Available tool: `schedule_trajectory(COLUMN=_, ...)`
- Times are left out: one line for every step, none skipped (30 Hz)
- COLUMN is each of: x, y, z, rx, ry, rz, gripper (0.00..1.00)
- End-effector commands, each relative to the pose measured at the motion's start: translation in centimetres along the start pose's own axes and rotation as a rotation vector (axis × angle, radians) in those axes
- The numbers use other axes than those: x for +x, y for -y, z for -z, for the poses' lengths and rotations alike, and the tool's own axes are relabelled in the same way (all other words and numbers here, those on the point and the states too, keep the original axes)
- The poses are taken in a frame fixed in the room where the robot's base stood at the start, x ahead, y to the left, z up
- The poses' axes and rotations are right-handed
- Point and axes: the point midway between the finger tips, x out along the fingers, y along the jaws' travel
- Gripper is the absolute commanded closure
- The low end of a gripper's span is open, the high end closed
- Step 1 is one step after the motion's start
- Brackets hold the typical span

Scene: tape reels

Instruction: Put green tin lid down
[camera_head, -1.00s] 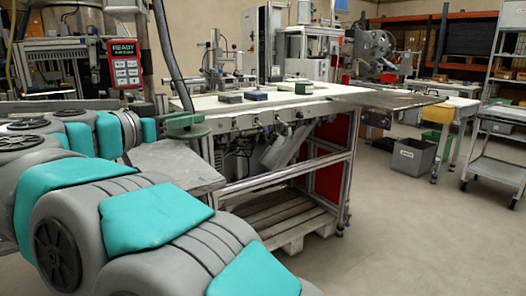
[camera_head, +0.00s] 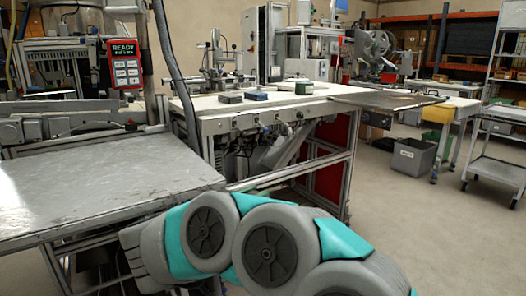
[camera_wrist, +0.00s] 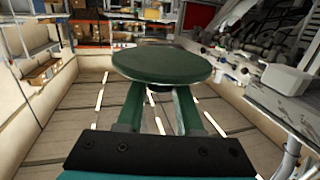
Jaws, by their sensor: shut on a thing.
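The green tin lid (camera_wrist: 162,63) is a flat, round, dark green disc in the wrist view. My gripper (camera_wrist: 158,92) is shut on it, with its two green fingers reaching under the disc's near edge. The exact contact is hidden under the lid. The lid is held in the air, with floor and room visible beyond and below it. In the head view only my arm links show, at the bottom; the lid and my gripper are not seen there.
A bare grey metal table (camera_head: 95,185) stands at the left in the head view. A grey bin (camera_head: 412,156) and cart (camera_head: 497,170) stand right.

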Motion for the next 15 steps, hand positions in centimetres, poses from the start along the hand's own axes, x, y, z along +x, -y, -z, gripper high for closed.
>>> schedule_trajectory(x=1.8, y=-1.2, z=-2.8, rx=-0.013, ry=0.003, rz=-0.021, gripper=1.0)
schedule_trajectory(x=2.8, y=-1.8, z=-4.2, rx=-0.011, ry=0.004, rz=-0.033, gripper=1.0)
schedule_trajectory(x=4.0, y=-2.6, z=-6.0, rx=-0.011, ry=0.005, rz=-0.045, gripper=1.0)
schedule_trajectory(x=4.8, y=-3.1, z=-7.4, rx=-0.012, ry=0.005, rz=-0.054, gripper=1.0)
schedule_trajectory(x=5.7, y=-3.7, z=-8.8, rx=-0.012, ry=0.005, rz=-0.064, gripper=1.0)
schedule_trajectory(x=6.8, y=-4.4, z=-10.6, rx=-0.01, ry=0.005, rz=-0.079, gripper=1.0)
schedule_trajectory(x=7.7, y=-5.0, z=-11.9, rx=-0.008, ry=0.005, rz=-0.089, gripper=1.0)
schedule_trajectory(x=8.5, y=-5.5, z=-13.1, rx=-0.007, ry=0.004, rz=-0.097, gripper=1.0)
schedule_trajectory(x=9.4, y=-6.1, z=-14.7, rx=-0.007, ry=0.005, rz=-0.108, gripper=1.0)
schedule_trajectory(x=10.1, y=-6.5, z=-15.7, rx=-0.007, ry=0.005, rz=-0.115, gripper=1.0)
schedule_trajectory(x=10.7, y=-6.9, z=-16.6, rx=-0.006, ry=0.005, rz=-0.121, gripper=1.0)
schedule_trajectory(x=11.3, y=-7.3, z=-17.5, rx=-0.002, ry=0.003, rz=-0.128, gripper=1.0)
schedule_trajectory(x=11.9, y=-7.7, z=-18.3, rx=-0.001, ry=0.003, rz=-0.134, gripper=1.0)
schedule_trajectory(x=12.2, y=-7.9, z=-18.9, rx=0.0, ry=0.002, rz=-0.138, gripper=1.0)
schedule_trajectory(x=12.8, y=-8.2, z=-19.7, rx=0.0, ry=0.002, rz=-0.143, gripper=1.0)
